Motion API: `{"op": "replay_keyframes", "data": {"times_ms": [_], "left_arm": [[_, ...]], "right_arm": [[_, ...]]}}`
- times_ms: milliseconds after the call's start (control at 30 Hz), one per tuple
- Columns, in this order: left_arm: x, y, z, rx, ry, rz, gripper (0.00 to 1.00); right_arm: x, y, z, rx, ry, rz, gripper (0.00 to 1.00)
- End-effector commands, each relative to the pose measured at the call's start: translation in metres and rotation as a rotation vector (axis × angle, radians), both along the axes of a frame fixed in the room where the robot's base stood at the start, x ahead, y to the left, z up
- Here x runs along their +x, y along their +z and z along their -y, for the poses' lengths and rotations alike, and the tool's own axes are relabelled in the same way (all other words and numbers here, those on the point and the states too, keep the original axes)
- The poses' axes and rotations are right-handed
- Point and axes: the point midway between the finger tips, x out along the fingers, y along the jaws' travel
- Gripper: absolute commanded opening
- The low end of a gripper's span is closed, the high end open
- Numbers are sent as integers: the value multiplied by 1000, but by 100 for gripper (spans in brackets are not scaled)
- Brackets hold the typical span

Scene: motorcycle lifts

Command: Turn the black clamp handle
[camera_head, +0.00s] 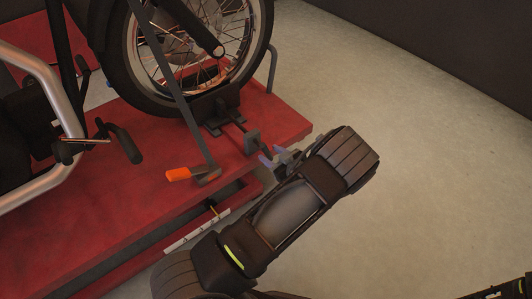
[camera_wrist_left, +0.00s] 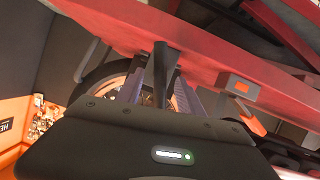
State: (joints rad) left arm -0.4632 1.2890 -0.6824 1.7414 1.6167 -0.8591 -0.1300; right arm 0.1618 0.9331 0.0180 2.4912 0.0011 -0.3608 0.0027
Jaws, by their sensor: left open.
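The black clamp (camera_head: 222,110) holds the motorcycle's front wheel on the red lift. Its screw rod runs toward the lift's front edge, and the outer end of the handle is largely hidden by my gripper. My left gripper (camera_head: 273,156) is open at that outer end, just by the platform edge. In the left wrist view a dark bar that looks like the clamp handle (camera_wrist_left: 160,72) stands between the two purplish fingers (camera_wrist_left: 158,95). I cannot tell whether the fingers touch it.
The motorcycle wheel (camera_head: 133,62) stands behind the clamp. A strap with an orange-handled ratchet (camera_head: 178,174) comes down left of my gripper. The red platform (camera_head: 290,118) ends beside the gripper. The grey floor (camera_head: 420,160) to the right is clear.

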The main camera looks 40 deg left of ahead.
Motion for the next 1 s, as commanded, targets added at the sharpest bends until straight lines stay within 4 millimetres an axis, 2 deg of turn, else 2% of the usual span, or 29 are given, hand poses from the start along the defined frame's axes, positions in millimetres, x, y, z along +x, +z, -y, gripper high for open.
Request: {"op": "replay_keyframes", "data": {"times_ms": [100,233,567,1000], "left_arm": [[6,-9,-16,1,0,-1,44],[10,-13,-27,0,-1,0,44],[12,-13,-31,0,-1,0,44],[12,-13,-30,0,-2,1,8]], "right_arm": [[1,-7,2,-2,-4,2,36],[2,-9,2,-4,-6,4,36],[3,-9,3,-4,-6,5,36],[2,-9,2,-4,-6,4,36]]}}
